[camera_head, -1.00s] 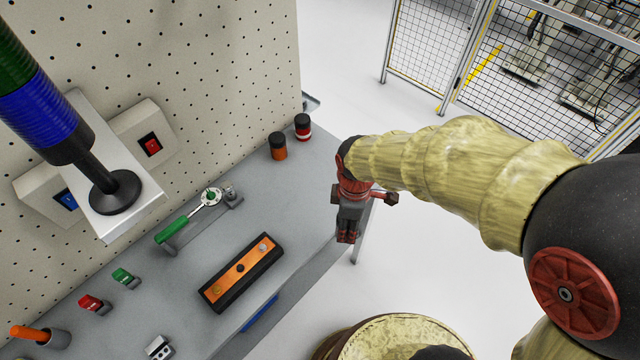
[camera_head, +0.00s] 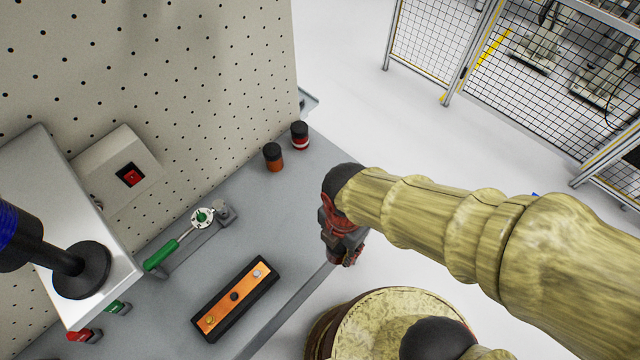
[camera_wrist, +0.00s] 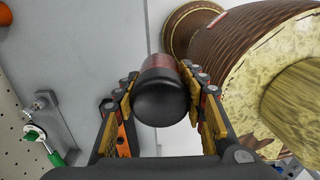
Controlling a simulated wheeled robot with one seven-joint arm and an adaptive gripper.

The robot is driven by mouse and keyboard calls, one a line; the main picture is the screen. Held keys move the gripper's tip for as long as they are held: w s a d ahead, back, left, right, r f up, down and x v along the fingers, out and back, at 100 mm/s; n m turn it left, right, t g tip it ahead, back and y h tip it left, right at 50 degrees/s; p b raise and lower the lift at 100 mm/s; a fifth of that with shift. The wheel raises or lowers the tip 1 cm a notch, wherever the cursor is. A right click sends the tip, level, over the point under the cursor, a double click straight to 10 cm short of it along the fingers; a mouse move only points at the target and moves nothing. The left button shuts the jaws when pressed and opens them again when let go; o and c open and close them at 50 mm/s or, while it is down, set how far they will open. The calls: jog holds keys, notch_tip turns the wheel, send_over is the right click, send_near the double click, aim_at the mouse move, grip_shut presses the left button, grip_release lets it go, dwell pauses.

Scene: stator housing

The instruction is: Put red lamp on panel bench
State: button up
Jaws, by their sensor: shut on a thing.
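My gripper (camera_head: 345,256) is at the front right edge of the grey bench (camera_head: 170,290) in the head view, with its fingers pointing down. In the wrist view my gripper (camera_wrist: 160,100) is shut on the red lamp (camera_wrist: 160,62), a rounded piece with a dark red body and a black end facing the camera. The lamp is clasped between the finger pads, and its far end is hidden. The grey bench top (camera_wrist: 95,60) lies to the left of the lamp in that view. In the head view the lamp cannot be made out.
A black-and-orange block (camera_head: 236,298) and a green-handled tool (camera_head: 180,245) lie on the bench. A pegboard (camera_head: 210,80) rises behind. Bench space between block and jars is clear.

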jog(key=w+a+f+b, duration=0.1)
jog(key=w+a+f, duration=0.1)
jog(key=w+f, duration=0.1)
jog(key=w+a+f+b, duration=0.1)
jog(key=w+a+f, duration=0.1)
jog(key=w, duration=0.3)
jog(key=w+a+f+b, duration=0.1)
jog(key=w+a+f, duration=0.1)
jog(key=w+f, duration=0.2)
jog(key=shift+w+a+f, duration=0.2)
jog(key=shift+w+a, duration=0.1)
jog(key=shift+w, duration=0.25)
jog(key=shift+w+f, duration=0.1)
jog(key=shift+f, duration=0.15)
jog(key=shift+w+a+f+b, duration=0.1)
jog(key=shift+f+b, duration=0.35)
jog(key=shift+f, duration=1.1)
jog(key=shift+f, duration=0.1)
jog(key=o, duration=1.3)
jog(key=shift+c, duration=0.2)
notch_tip(320, 180, up, 12)
jog(key=p, duration=0.2)
